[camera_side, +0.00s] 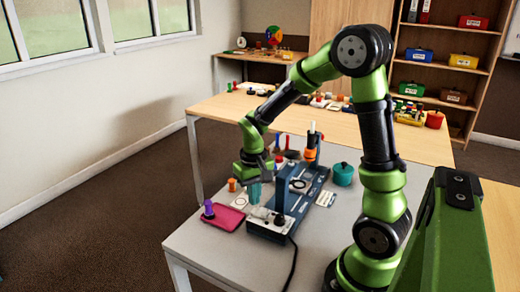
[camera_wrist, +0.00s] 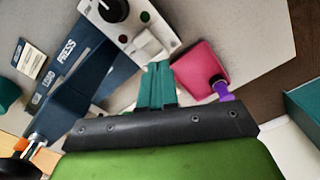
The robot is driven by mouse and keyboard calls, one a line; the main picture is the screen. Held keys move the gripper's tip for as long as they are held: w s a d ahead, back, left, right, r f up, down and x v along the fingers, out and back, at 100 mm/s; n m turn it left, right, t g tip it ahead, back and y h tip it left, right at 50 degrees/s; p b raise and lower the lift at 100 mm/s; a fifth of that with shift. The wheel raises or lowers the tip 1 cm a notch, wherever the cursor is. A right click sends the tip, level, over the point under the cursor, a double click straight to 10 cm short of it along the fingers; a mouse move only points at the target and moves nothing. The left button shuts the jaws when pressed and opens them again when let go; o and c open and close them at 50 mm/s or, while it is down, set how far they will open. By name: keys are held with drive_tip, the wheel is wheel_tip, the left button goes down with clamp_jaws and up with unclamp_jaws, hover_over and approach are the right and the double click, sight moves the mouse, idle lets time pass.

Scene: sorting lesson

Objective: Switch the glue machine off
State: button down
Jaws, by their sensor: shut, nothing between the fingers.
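The glue machine (camera_side: 305,195) is a long dark blue unit on the grey table, with an upright post at its near end and an orange and black part at its far end. In the wrist view its blue body (camera_wrist: 75,65) bears the words PRESS and LOAD. Its pale control panel (camera_wrist: 132,28) carries a black knob (camera_wrist: 112,9), a green button (camera_wrist: 145,17), a dark red spot (camera_wrist: 123,39) and a whitish block-like switch (camera_wrist: 150,46). My gripper (camera_side: 253,194) has teal fingers, shut and empty, beside the panel. In the wrist view the fingertips (camera_wrist: 158,68) appear just below the switch; contact cannot be told.
A pink tray (camera_side: 231,222) with a purple-topped piece (camera_side: 208,208) lies left of the machine. An orange piece (camera_side: 232,185) is near my gripper. A black cable (camera_side: 292,265) hangs in front.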

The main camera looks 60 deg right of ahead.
sight(254, 211)
wheel_tip(254, 211, up, 6)
drive_tip(key=shift+f, duration=0.2)
idle(0.4)
drive_tip(key=shift+f, duration=0.1)
drive_tip(key=s+a+r+n+t+y, duration=0.2)
drive_tip(key=s+a+r+t, duration=0.5)
drive_tip(key=a+r, duration=0.3)
drive_tip(key=shift+s+a+r, duration=0.4)
drive_tip(key=shift+s+a, duration=0.4)
drive_tip(key=shift+a, duration=0.2)
